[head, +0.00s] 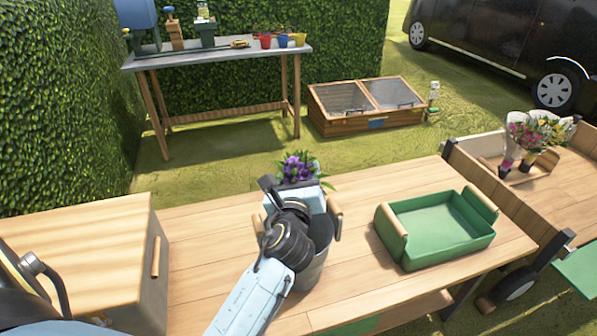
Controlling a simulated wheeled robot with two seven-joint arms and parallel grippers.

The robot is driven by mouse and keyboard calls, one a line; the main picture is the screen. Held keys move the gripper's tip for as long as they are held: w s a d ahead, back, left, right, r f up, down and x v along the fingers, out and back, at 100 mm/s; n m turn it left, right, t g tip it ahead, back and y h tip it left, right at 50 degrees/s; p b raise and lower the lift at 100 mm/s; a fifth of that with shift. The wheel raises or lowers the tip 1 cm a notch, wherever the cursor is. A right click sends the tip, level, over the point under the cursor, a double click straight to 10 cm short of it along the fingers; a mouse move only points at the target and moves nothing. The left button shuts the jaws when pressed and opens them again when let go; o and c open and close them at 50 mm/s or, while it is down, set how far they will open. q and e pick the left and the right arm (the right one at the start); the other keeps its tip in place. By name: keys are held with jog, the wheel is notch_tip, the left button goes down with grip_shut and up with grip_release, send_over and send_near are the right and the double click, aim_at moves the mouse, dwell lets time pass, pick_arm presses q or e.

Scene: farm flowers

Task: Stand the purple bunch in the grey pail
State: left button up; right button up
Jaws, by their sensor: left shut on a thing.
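The purple bunch (298,168) shows its flowers and green leaves just beyond my left gripper (302,195). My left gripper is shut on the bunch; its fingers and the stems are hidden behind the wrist. The grey pail (321,246) stands upright on the wooden table, directly below and partly behind my left wrist. The bunch is over the far side of the pail in the picture. I cannot tell whether the stems are inside the pail. My right gripper is not in view.
A green tray (398,236) with wooden handles stands right of the pail. A wooden box (88,249) stands at the left. A cart (560,190) with mixed bouquets (530,138) is at the right. The tabletop (210,225) between box and pail is clear.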

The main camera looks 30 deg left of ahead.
pick_arm(q)
jog(key=shift+f, duration=0.2)
jog(key=o, duration=1.6)
jog(key=shift+c, duration=0.2)
jog(key=shift+f, duration=0.1)
jog(key=v, duration=1.3)
jog(key=shift+s, duration=0.15)
